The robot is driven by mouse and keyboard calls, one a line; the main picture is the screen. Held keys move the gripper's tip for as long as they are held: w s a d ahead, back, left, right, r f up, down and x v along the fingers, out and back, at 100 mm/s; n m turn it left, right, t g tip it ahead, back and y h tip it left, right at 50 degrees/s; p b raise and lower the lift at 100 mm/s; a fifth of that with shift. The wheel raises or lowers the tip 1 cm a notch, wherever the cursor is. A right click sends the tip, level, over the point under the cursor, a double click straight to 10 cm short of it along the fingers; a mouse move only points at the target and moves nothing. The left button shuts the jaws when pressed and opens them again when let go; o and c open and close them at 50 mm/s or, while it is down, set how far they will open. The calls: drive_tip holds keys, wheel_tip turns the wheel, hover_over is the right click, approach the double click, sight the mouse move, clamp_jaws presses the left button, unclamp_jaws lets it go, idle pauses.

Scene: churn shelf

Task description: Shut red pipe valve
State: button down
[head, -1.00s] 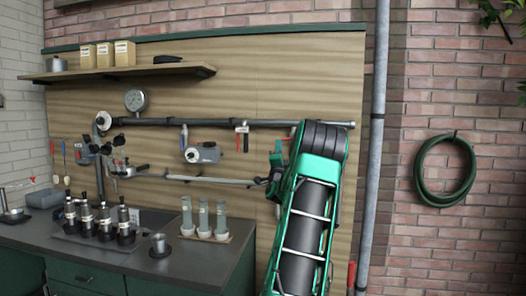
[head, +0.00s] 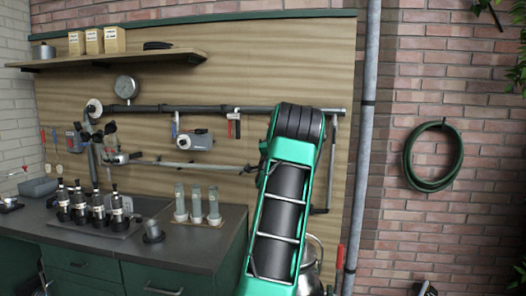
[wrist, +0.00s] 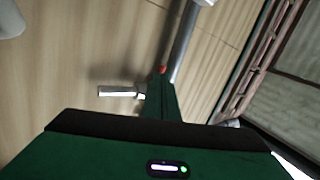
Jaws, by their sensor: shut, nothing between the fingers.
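A red-handled fitting (head: 230,127) hangs below the upper dark pipe (head: 200,109) on the wooden panel in the head view, left of my arm. I take it for the red valve; its exact lever angle is too small to tell. My gripper (wrist: 160,88) shows in the wrist view as a narrow dark green end, shut and empty. A small red spot (wrist: 162,69) lies just beyond its tip, beside a grey pipe (wrist: 184,45); I cannot tell what it belongs to or whether they touch. In the head view my arm hides most of the gripper.
A lower pipe (head: 205,166) runs beneath. A counter (head: 185,243) with bottles stands lower left. A vertical drainpipe (head: 366,130) and a coiled hose (head: 410,175) are right.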

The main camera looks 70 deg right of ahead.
drive_tip(key=w+v, duration=0.1)
drive_tip(key=v, duration=1)
drive_tip(key=shift+w+a+f, duration=0.2)
drive_tip(key=shift+w+a, duration=0.1)
drive_tip(key=shift+a, duration=0.05)
